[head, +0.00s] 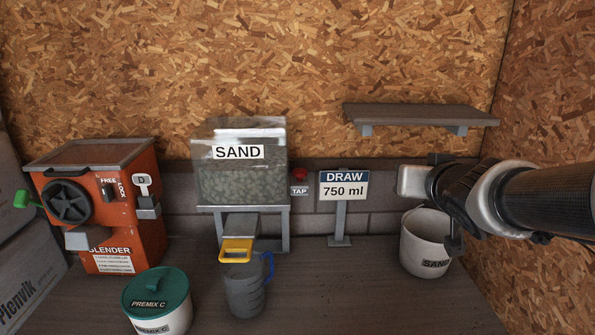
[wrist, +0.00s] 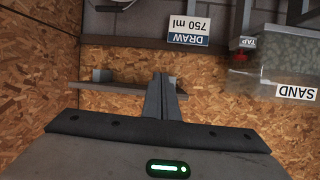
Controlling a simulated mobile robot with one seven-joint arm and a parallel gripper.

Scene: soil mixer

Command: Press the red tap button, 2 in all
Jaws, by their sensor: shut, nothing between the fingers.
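The red tap button (head: 299,174) is on the wall to the right of the sand hopper (head: 238,176), above a small label reading TAP. It also shows in the wrist view (wrist: 241,57), upside down beside the hopper. Under the hopper's yellow-handled outlet (head: 236,250) stands a grey jug (head: 245,286) with a blue handle. A sign (head: 343,187) reads DRAW 750 ml. My gripper (head: 408,181) is at the right, above a white bucket and well right of the button. In the wrist view its fingers (wrist: 160,80) are together and hold nothing.
An orange blender machine (head: 134,215) stands at the left. A teal-lidded PREMIX C tub (head: 157,296) is at the front. The white SAND bucket (head: 410,255) sits below my gripper. A grey shelf (head: 420,113) is on the wall above. The bench front right of the jug is clear.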

